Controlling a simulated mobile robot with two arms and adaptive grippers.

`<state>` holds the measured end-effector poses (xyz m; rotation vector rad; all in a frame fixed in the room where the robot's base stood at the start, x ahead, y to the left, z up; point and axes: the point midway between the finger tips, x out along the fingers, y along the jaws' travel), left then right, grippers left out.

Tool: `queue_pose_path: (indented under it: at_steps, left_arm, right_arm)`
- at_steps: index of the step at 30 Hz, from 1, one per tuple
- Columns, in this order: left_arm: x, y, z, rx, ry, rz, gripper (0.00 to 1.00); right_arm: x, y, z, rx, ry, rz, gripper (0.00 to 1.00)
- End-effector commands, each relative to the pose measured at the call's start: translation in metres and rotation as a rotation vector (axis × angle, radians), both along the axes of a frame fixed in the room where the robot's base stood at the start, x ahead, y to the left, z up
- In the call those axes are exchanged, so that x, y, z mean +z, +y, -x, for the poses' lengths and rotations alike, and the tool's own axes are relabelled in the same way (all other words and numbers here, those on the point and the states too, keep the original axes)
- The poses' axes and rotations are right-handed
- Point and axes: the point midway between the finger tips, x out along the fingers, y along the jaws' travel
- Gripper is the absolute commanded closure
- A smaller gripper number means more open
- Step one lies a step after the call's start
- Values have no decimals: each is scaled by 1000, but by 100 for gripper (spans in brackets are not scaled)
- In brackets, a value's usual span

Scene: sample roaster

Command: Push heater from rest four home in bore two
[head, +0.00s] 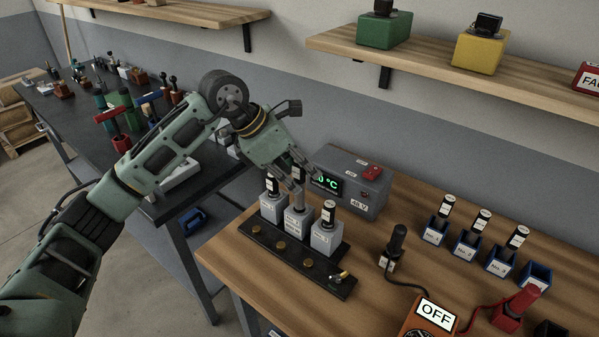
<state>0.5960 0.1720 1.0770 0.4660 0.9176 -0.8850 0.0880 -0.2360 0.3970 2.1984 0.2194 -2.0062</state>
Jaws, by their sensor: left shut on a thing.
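A black base (283,242) on the wooden bench bears three grey blocks in a row. My left gripper (297,196) is over the middle block (297,222), shut on a heater whose body is mostly hidden by the fingers. How deep that heater sits in the bore I cannot tell. Heaters with white labels and dark tops stand upright in the left block (272,187) and the right block (328,213). Four small blue rests stand at the right; the fourth rest (535,274) is empty. My right gripper is not in view.
A grey control box (350,188) with a green display and red switch stands close behind the blocks. Upright heaters fill the other three rests (468,246).

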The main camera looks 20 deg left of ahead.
Motion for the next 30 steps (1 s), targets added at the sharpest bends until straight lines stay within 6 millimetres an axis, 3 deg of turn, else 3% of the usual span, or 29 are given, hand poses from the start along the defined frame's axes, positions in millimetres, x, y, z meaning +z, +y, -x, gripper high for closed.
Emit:
queue_pose_path:
  at_steps: [30]
  left_arm:
    - [-30,0,0,0,-1,1,100]
  right_arm:
    - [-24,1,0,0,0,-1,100]
